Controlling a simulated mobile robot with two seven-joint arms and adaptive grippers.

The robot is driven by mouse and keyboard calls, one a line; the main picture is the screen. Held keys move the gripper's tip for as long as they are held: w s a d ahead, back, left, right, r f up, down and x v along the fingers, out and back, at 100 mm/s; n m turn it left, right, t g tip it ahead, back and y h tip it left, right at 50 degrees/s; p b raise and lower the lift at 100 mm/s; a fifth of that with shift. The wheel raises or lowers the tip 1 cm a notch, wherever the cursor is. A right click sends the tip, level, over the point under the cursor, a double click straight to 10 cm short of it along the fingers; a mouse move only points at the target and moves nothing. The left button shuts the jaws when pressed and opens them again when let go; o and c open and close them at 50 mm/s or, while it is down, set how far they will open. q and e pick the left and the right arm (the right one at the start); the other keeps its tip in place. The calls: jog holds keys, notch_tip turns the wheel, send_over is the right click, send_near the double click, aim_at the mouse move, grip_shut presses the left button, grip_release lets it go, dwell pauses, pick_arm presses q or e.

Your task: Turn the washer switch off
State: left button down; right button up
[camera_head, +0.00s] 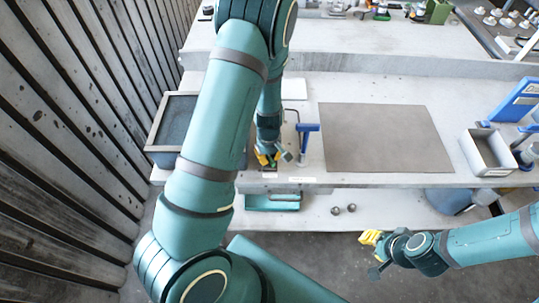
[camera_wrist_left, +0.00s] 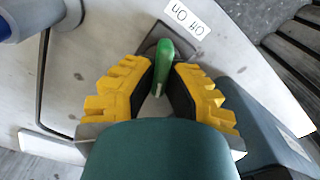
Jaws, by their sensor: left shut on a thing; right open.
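The washer switch shows in the left wrist view as a green lever (camera_wrist_left: 163,62) on a dark base plate (camera_wrist_left: 150,46). My left gripper (camera_head: 268,160) is at the front edge of the bench in the head view. Its yellow fingers (camera_wrist_left: 163,80) are shut on the green lever, one on each side. The lever's lower part is hidden. I cannot tell which way the lever is set. My right gripper (camera_head: 370,254) is open and empty, in front of the bench.
A blue T-shaped handle (camera_head: 305,138) stands just right of my left gripper. A brown mat (camera_head: 385,138) covers the middle of the bench. A dark-filled bin (camera_head: 173,120) is at left, a white box (camera_head: 487,152) at right. A lower shelf (camera_head: 380,211) holds two small balls.

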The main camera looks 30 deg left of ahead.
aim_at(269, 157)
pick_arm(q)
jog(key=shift+s+f+n, duration=0.1)
jog(key=shift+n, duration=0.2)
dwell(0.4)
jog(key=c, duration=1)
grip_release()
notch_tip(269, 157, up, 12)
